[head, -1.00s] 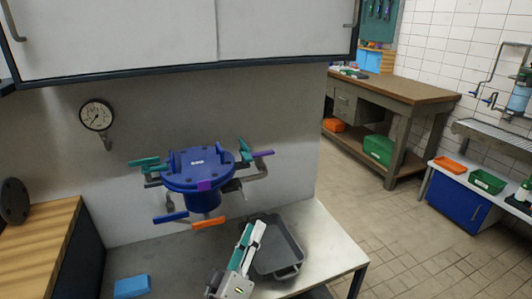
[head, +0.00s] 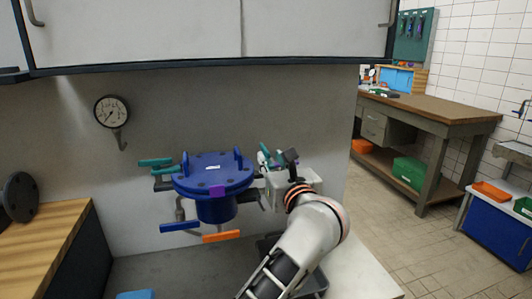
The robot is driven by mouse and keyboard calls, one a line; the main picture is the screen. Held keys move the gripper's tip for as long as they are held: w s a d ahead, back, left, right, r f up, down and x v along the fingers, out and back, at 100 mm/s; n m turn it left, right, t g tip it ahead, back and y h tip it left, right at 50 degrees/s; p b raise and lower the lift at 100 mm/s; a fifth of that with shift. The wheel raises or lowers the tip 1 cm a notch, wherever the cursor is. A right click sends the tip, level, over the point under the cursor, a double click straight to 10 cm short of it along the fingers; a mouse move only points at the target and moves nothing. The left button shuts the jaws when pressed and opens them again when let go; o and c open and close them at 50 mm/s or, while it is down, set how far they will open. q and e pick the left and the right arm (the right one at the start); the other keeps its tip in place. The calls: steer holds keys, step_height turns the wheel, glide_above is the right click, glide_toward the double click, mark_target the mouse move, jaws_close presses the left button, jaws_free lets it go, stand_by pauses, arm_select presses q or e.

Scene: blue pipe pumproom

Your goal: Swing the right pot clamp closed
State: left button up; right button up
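The blue pot (head: 217,208) with its round bolted lid (head: 205,175) stands against the back wall. On its left side a clamp with a teal handle (head: 156,162) sticks out. Blue (head: 180,227) and orange (head: 221,237) handles are below the pot's front, and a purple tab (head: 217,191) is on the lid's front rim. The gripper and wrist hide most of that clamp; a bit of teal shows there. Whether the fingers are open or shut is hidden.
A grey tray (head: 318,284) lies behind my arm on the metal bench (head: 362,270). A pressure gauge (head: 111,112) is on the wall left of the pot. A cabinet (head: 140,35) hangs above. A wooden worktop (head: 45,232) is at the left.

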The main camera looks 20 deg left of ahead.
mark_target(264, 148)
arm_select(q)
steer(key=shift+b+x, duration=0.35)
steer(key=shift+x, duration=3.6)
steer(key=shift+f, duration=0.1)
jaws_close()
